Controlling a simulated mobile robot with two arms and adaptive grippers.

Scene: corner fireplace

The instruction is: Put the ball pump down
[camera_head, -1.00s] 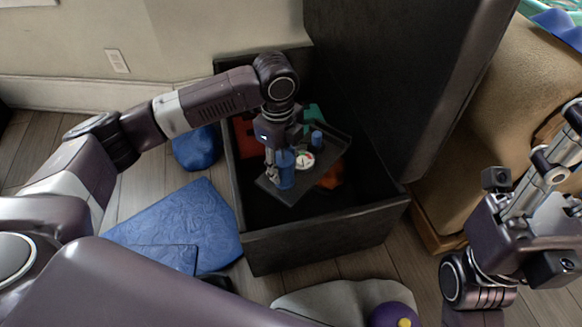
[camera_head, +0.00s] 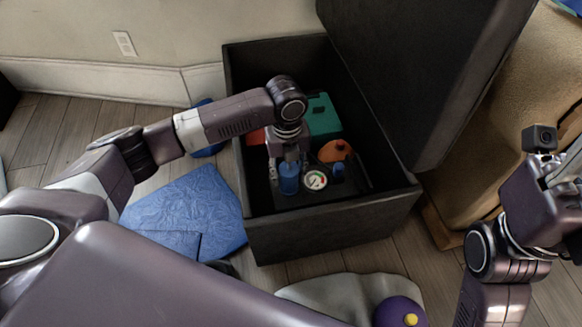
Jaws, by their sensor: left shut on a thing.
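The ball pump (camera_head: 316,181) has a dark flat base, two blue cylinders and a round white gauge. It is low inside the open black storage box (camera_head: 330,228), near its front wall, and looks about level. My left gripper (camera_head: 288,168) reaches down into the box and is shut on the pump at its left blue cylinder. I cannot tell whether the base touches the box floor. My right gripper (camera_head: 568,165) is at the right edge, away from the box and partly cut off, so its fingers do not show clearly.
In the box behind the pump are a green case (camera_head: 322,118), an orange item (camera_head: 335,151) and a red item (camera_head: 256,137). The raised lid (camera_head: 415,70) stands at the right. A blue folded cloth (camera_head: 190,212) and a purple ball (camera_head: 398,312) lie outside.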

